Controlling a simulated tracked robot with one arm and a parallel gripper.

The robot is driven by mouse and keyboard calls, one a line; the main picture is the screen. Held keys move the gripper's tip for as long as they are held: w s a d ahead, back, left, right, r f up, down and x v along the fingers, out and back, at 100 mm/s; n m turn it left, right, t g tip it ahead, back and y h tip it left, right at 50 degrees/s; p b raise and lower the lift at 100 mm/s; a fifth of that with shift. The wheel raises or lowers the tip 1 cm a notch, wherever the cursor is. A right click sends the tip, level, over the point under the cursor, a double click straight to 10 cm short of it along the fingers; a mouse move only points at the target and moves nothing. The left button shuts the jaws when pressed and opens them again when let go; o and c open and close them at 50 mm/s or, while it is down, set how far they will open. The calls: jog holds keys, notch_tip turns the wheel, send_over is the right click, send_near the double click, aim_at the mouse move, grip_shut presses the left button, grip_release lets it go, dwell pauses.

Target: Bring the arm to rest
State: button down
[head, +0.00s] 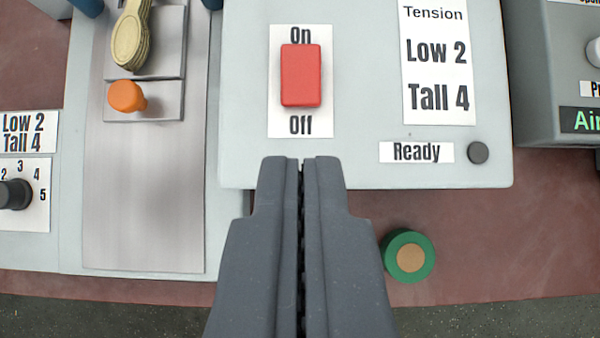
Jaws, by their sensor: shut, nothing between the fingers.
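My gripper (302,165) is in the lower middle of the head view, pointing up the picture. Its two dark grey fingers are together with nothing between them. Its tips overlap the lower edge of a light grey panel (350,160) in the picture. A red rocker switch (301,76) on a white On/Off label lies above the tips, apart from them. Whether the tips touch the panel cannot be told.
Left are a metal plate (145,200), an orange knob (126,96), wooden spoons (132,38) and a dark dial (14,194). Right are a dark Ready lamp (478,152), a green round piece (408,256) near my gripper, and a grey box (545,110). The reddish surface at lower right is mostly clear.

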jog(key=s+a+r+t, duration=0.1)
jog(key=s+r, duration=0.3)
jog(key=r, duration=0.5)
jog(key=s+r+t, duration=0.2)
jog(key=s+r, duration=0.1)
jog(key=r, duration=0.5)
jog(key=s+a+r+t, duration=0.1)
jog(key=s+r, duration=0.3)
jog(key=r, duration=0.5)
jog(key=s+r+t+b, duration=0.1)
jog(key=s+r+t, duration=0.2)
jog(key=s+r, duration=1.5)
jog(key=shift+s+a+r+t, duration=0.25)
jog(key=shift+s+a+t, duration=0.2)
jog(key=shift+s, duration=0.2)
